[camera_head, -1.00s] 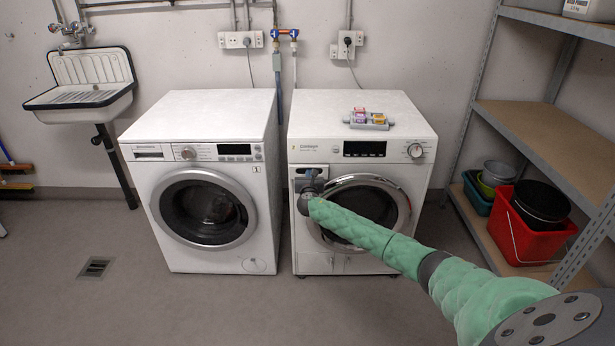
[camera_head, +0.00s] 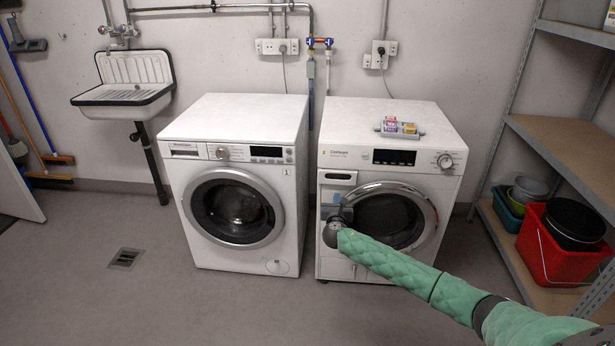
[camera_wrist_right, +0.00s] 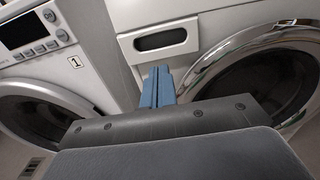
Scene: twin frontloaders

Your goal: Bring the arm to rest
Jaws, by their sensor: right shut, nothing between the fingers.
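My right arm reaches in from the lower right in the head view. My right gripper (camera_head: 333,199) is in front of the left part of the right machine (camera_head: 390,112), just below its detergent drawer (camera_head: 338,177). In the right wrist view its blue fingers (camera_wrist_right: 158,86) are together and empty, close under the drawer's recessed handle (camera_wrist_right: 160,41). I cannot tell whether they touch the machine. The drawer front looks flush. The round door (camera_head: 392,220) looks shut, partly covered by my arm. My left gripper is not in view.
The left machine (camera_head: 240,105) stands close beside the right one. A grey tray with small boxes (camera_head: 400,130) sits on the right machine. A shelf rack (camera_head: 560,150) with a red bucket (camera_head: 545,250) stands at the right. The floor in front is open.

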